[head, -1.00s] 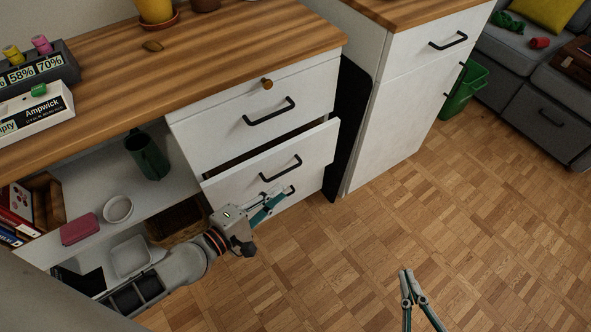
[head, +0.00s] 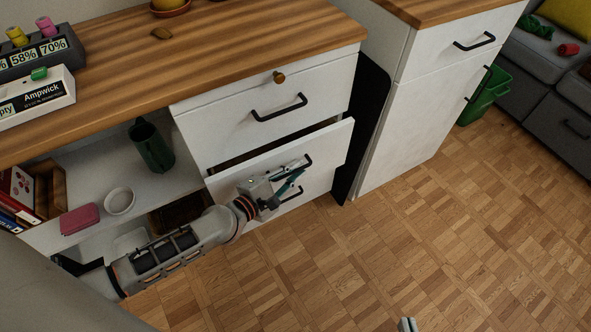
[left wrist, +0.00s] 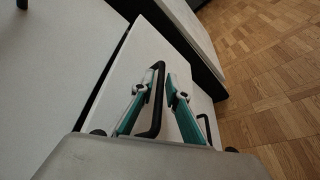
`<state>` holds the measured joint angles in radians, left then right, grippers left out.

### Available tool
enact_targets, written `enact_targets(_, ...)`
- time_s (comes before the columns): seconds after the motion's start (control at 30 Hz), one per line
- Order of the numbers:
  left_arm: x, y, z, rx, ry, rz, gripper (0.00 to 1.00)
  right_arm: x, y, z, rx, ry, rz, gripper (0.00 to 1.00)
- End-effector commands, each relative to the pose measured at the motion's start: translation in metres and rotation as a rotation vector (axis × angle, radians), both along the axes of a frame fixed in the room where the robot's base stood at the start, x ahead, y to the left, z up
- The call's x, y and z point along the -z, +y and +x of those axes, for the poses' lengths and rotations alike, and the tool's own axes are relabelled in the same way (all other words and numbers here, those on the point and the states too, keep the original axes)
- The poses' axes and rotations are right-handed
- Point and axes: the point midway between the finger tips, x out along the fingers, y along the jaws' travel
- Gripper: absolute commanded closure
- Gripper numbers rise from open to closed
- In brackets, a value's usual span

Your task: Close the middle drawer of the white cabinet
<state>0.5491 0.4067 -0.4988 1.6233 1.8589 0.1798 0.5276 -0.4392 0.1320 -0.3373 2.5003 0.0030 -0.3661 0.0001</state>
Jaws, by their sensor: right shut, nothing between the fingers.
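The white cabinet (head: 190,112) stands under the wooden desktop. Its middle drawer (head: 335,150) is pulled out part way, with a dark gap above its front. My left gripper (head: 301,166) is at the middle drawer's front, by its black handle (head: 308,160). In the left wrist view the left gripper (left wrist: 157,88) is open, its teal fingers apart with the handle (left wrist: 156,120) showing between them. Whether they touch it is unclear. Only a tip of my right gripper (head: 407,324) shows at the bottom edge, shut and empty.
The closed top drawer (head: 240,120) is above, and a lower handle (head: 293,194) shows below. An open shelf with a dark green mug (head: 152,147) is left of the drawers. A second white cabinet (head: 418,110) stands right. The parquet floor (head: 400,240) is clear.

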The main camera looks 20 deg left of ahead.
Motion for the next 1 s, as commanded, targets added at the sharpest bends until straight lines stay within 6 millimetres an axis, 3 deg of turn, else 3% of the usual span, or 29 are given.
enact_targets(0.23,0.0,-0.001,0.001,0.001,0.001,0.0,0.86,-0.001,0.0,0.001,0.0,-0.003,0.001,1.0)
enact_targets(0.27,0.0,-0.001,0.001,0.001,0.001,0.0,0.88,-0.001,0.0,0.001,0.0,-0.003,0.001,1.0)
enact_targets(0.3,0.0,-0.001,0.001,0.001,0.001,0.0,0.99,-0.001,0.0,0.001,0.0,-0.003,0.001,1.0)
enact_targets(0.33,0.0,-0.001,0.001,0.001,0.001,0.0,1.0,-0.001,0.0,0.001,0.0,-0.003,0.001,1.0)
enact_targets(0.53,0.001,0.002,0.002,0.0,0.0,0.001,1.0,0.0,0.0,0.0,0.0,-0.001,0.001,1.0)
enact_targets(0.8,0.002,0.032,0.025,-0.001,0.001,0.003,1.0,0.003,0.003,-0.002,0.004,0.007,0.018,1.0)
enact_targets(1.0,0.0,0.035,0.028,-0.003,0.001,0.0,1.0,-0.001,0.003,0.001,0.005,-0.002,0.023,1.0)
